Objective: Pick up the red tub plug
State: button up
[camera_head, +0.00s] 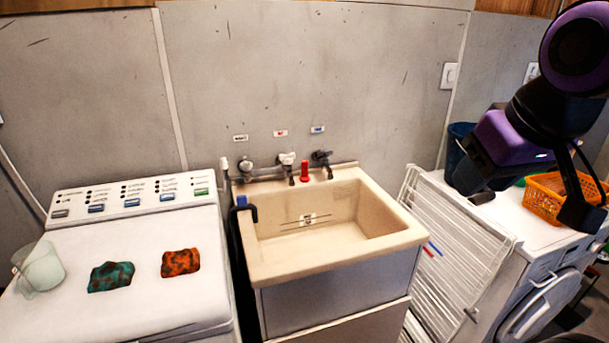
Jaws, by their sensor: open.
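The red tub plug (304,171) appears to be the small upright red piece on the back ledge of the beige utility sink (335,262), between the taps. My gripper (526,197) is at the upper right, in front of the white front-loading machine, well to the right of the sink and apart from the plug. Its dark jaws are spread wide with nothing seen between them.
Taps (287,162) flank the red piece closely. A white folding drying rack (445,245) leans right of the sink. An orange basket (545,199) and a blue bin (458,145) are near my gripper. The left washer (140,300) holds two cloths and a clear cup (40,266).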

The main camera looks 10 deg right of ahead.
aim_at(304, 178)
jog(key=i+l+u, duration=0.1)
jog(key=i+l, duration=0.15)
jog(key=i, duration=0.2)
jog(key=i+l+u, duration=0.1)
jog(key=i+l, duration=0.25)
jog(key=i, duration=0.1)
